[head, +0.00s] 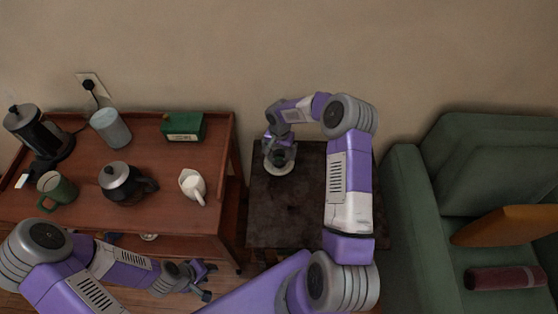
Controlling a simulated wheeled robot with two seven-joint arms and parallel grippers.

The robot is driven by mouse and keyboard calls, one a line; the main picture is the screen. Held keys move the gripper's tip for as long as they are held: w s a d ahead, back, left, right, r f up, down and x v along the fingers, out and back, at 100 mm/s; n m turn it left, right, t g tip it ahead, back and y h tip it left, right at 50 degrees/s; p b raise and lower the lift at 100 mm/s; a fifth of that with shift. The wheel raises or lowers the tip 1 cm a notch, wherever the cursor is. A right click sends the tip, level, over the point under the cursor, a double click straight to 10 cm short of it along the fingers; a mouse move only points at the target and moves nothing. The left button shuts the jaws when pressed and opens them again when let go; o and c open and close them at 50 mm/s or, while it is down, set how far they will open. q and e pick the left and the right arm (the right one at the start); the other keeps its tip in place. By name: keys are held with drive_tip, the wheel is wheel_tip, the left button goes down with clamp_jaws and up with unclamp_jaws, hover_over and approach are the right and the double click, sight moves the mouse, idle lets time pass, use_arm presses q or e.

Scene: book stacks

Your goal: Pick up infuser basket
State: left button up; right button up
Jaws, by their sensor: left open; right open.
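My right gripper (279,156) points down over the dark side table (290,212), at its back left. It is open. Right under it is a pale round dish (279,171) with something small and grey at its middle. The gripper covers most of this, so I cannot tell whether it is the infuser basket, or whether the fingers touch it. My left gripper (207,281) is open and empty, low in front of the wooden cart (150,213). No infuser basket shows clearly elsewhere.
On the cart stand an electric kettle (37,134), a grey-blue canister (111,128), a green box (184,126), a green mug (56,189), a dark teapot (121,184) and a milk jug (192,184). A green sofa (408,200) stands right. The side table's front is clear.

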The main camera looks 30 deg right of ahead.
drive_tip(key=c, duration=0.7)
drive_tip(key=shift+r, duration=0.15)
